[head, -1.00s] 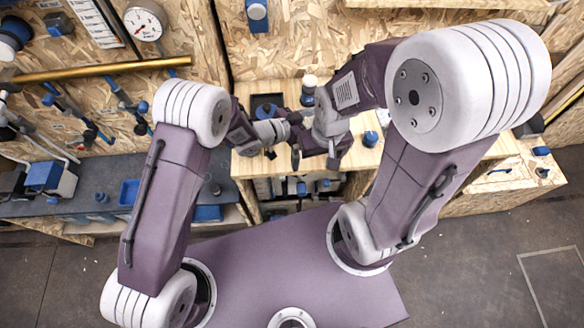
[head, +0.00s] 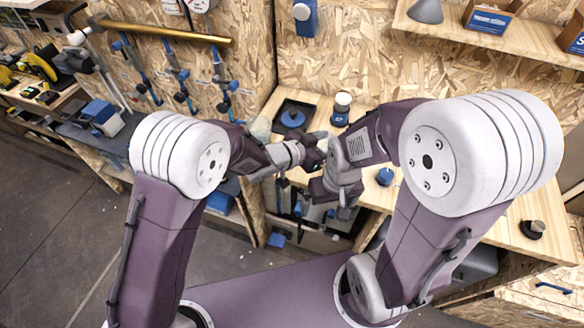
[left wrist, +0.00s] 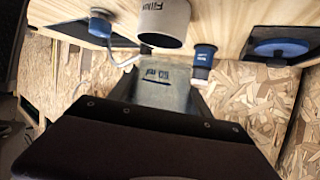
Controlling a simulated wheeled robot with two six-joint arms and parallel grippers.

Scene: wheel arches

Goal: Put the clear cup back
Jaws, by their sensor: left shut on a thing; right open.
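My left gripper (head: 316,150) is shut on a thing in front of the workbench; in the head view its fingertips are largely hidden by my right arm. In the left wrist view a greyish, see-through piece with dark lettering, which looks like the clear cup (left wrist: 165,97), sits just ahead of the gripper. My right gripper (head: 338,198) is open, pointing down near the front edge of the wooden bench (head: 312,99), close to the left gripper. A black square tray (head: 281,108) with a blue disc stands at the bench's left back.
A white-topped dark blue jar (head: 342,104) stands beside the tray. A blue knob-like piece (head: 385,177) is on the bench at right. In the left wrist view a white cup (left wrist: 160,22) marked "Filter" is close to the held piece. A chipboard wall (head: 370,65) rises behind.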

